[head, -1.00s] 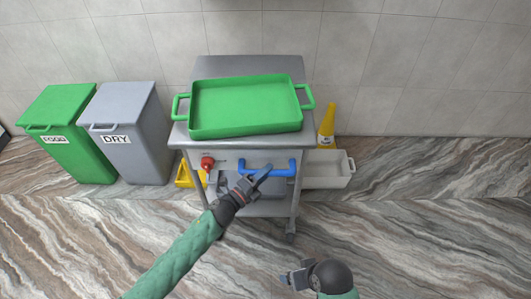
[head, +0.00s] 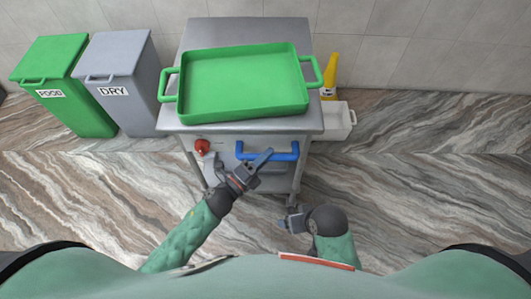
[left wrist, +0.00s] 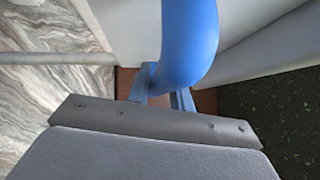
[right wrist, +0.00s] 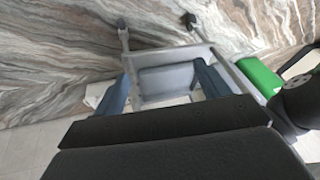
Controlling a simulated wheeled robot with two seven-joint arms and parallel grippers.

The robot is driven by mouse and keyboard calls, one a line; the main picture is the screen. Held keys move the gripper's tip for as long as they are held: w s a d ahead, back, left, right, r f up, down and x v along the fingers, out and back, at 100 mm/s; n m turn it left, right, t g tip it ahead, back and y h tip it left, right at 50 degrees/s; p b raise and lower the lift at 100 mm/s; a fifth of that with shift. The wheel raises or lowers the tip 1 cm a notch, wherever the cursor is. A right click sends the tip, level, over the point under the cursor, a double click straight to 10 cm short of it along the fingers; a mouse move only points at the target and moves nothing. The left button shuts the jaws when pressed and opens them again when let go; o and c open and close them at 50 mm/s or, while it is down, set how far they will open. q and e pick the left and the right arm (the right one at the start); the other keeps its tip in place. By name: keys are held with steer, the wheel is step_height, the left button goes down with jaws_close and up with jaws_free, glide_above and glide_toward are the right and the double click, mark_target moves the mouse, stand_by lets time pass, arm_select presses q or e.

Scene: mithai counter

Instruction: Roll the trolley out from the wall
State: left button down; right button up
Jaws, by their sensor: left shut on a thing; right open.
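The grey metal trolley (head: 250,32) stands in the middle of the head view, carrying a large green tray (head: 245,85) with side handles. A blue bar handle (head: 285,151) is on its near side, with a red knob (head: 202,146) to the left. My left gripper (head: 246,165) is shut on the blue handle, which also fills the middle of the left wrist view (left wrist: 190,45). My right gripper (head: 290,219) is open and empty, low in front of the trolley's near right. The trolley's legs and lower shelf show in the right wrist view (right wrist: 168,82).
A green FOOD bin (head: 58,70) and grey DRY bin (head: 115,58) stand left of the trolley. A white crate (head: 340,122) and yellow bottle (head: 330,72) are on its right, by the tiled wall (head: 430,50). The marbled floor (head: 430,190) at right is clear.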

arm_select(q)
steer(key=shift+f, duration=0.1)
steer(key=c, duration=1.3)
jaws_free()
arm_select(e)
steer(key=shift+s, duration=0.2)
arm_select(q)
steer(key=shift+o, duration=0.2)
steer(key=shift+s+a+f, duration=0.1)
steer(key=shift+s+a, duration=0.2)
steer(key=shift+a, duration=0.05)
steer(key=r+b+v, duration=0.1)
steer(key=b+v, duration=0.1)
steer(key=v, duration=0.4)
steer(key=shift+s+a+f, duration=0.3)
steer(key=shift+s+f, duration=0.05)
steer(key=shift+f, duration=0.15)
arm_select(e)
steer(key=shift+t+y, duration=0.3)
steer(key=shift+y, duration=0.1)
steer(key=x, duration=0.2)
steer(key=a+x, duration=0.1)
steer(key=x, duration=0.1)
steer(key=shift+s+a+f, duration=0.1)
steer(key=shift+s+f, duration=0.05)
steer(key=shift+s, duration=0.25)
